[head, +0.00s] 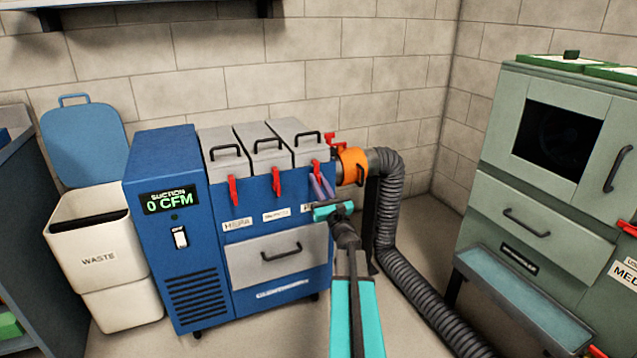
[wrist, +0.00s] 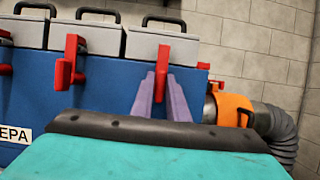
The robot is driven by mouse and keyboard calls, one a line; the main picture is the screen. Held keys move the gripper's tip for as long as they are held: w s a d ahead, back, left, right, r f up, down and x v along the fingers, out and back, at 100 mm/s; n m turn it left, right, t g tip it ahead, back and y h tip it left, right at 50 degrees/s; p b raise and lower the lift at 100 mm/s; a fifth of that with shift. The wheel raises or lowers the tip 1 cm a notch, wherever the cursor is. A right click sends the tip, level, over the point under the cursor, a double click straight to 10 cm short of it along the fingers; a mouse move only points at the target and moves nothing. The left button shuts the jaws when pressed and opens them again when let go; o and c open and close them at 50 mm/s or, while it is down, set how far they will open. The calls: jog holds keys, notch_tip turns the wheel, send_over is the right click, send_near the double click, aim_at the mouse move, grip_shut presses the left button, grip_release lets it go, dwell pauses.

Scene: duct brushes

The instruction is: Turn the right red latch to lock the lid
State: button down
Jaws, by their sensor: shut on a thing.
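The blue suction unit (head: 282,228) has three grey lids with black handles, with red latches at their front edges. The right lid (head: 297,142) looks down flat. The right red latch (head: 316,167) is at its front edge and points downward. It also shows in the wrist view (wrist: 163,58), its lower end between my purple fingers. My gripper (head: 322,186) is shut on this latch from the front; its fingers hide part of it. The middle red latch (head: 276,183) and the left red latch (head: 233,191) also hang down.
An orange collar (head: 351,166) and a grey corrugated hose (head: 390,215) are close to the right of my gripper. Red parts (wrist: 203,66) sit near the collar. A waste bin (head: 98,255) stands left. A green cabinet (head: 545,190) stands right.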

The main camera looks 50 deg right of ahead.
jog(key=shift+d, duration=0.1)
jog(key=c, duration=1.8)
grip_release()
jog(key=shift+c, duration=0.2)
jog(key=shift+s, duration=0.15)
jog(key=p+v, duration=0.1)
jog(key=v, duration=1.2)
jog(key=shift+s+a, duration=0.25)
jog(key=shift+w+a+p, duration=0.1)
jog(key=shift+p, duration=0.25)
